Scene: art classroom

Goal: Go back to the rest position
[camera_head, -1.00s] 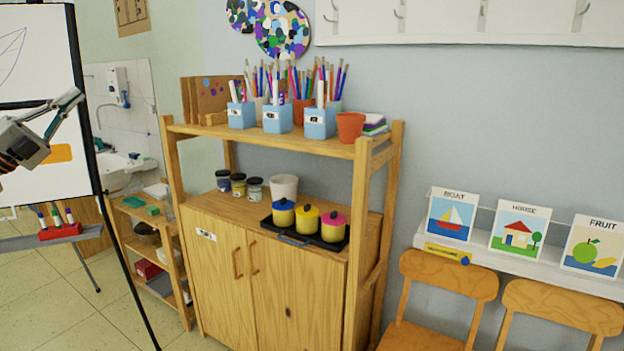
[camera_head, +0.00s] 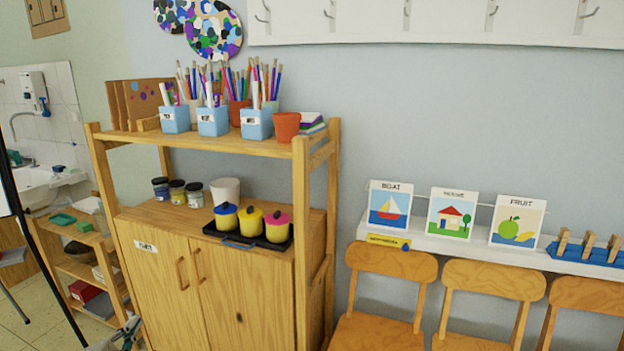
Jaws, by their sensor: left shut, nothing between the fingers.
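My left gripper (camera_head: 131,326) shows only in part at the bottom left edge of the head view, low in front of the cabinet's left side. It is shut and holds nothing. Most of the left arm is cut off below the picture. My right gripper is not in view.
A wooden cabinet (camera_head: 220,296) with a shelf above stands at centre left. It bears a black tray (camera_head: 226,243) of lidded pots and several cups of brushes. A sink (camera_head: 38,187) and easel leg are at left. Chairs (camera_head: 391,262) stand under a picture ledge (camera_head: 470,249) at right.

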